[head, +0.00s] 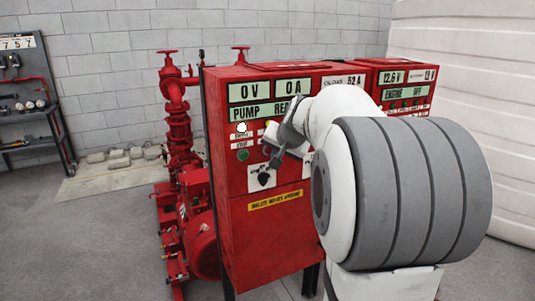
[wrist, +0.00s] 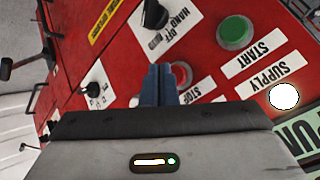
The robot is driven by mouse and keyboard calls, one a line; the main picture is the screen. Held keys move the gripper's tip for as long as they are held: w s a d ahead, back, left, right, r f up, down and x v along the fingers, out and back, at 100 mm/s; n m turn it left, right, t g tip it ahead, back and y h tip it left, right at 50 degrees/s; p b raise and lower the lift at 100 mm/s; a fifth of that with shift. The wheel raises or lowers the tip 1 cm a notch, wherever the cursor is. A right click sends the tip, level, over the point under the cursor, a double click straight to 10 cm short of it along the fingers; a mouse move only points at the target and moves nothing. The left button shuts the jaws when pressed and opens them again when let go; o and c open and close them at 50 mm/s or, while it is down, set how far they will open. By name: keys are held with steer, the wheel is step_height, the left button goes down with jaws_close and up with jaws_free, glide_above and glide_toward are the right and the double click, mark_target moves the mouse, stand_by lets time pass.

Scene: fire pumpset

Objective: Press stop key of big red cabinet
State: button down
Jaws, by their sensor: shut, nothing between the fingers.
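The big red cabinet (head: 262,222) stands in the middle of the head view, with "0 V" and "0 A" displays on its front. The red stop key (wrist: 181,74), with a "STOP" label beside it, shows upside down in the wrist view. It is partly hidden by my gripper (wrist: 160,70), whose fingers are shut and empty. The fingertips overlap the key's left side in that view; I cannot tell if they touch it. In the head view my gripper (head: 273,158) is at the cabinet's front, hiding the stop key.
The green start button (wrist: 235,32) is close to the stop key. A black hand/off selector (wrist: 155,15) and a white lamp (wrist: 284,96) are also near. A second red cabinet (head: 400,80) stands behind my arm. Red pump piping (head: 180,130) is left of the cabinet.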

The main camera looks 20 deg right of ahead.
steer(key=shift+s, duration=0.1)
steer(key=s+b, duration=0.2)
steer(key=s, duration=0.2)
steer(key=shift+s+d+b, duration=0.1)
steer(key=shift+s+b, duration=0.2)
steer(key=shift+s, duration=0.1)
stand_by(0.6)
steer(key=s+a+f+n+g+p, duration=0.1)
steer(key=s+a+f, duration=0.3)
steer(key=s, duration=0.4)
steer(key=s+a+f+n+g+p, duration=0.1)
steer(key=s+a+f+n+g, duration=0.2)
steer(key=s+a, duration=0.4)
steer(key=s+a+f+n+g, duration=0.2)
steer(key=s+a+f+n, duration=0.2)
steer(key=s, duration=0.5)
step_height(320, 180, down, 3)
steer(key=shift+a+f+y+p, duration=0.15)
steer(key=shift+a+y+p, duration=0.2)
steer(key=shift+a, duration=0.7)
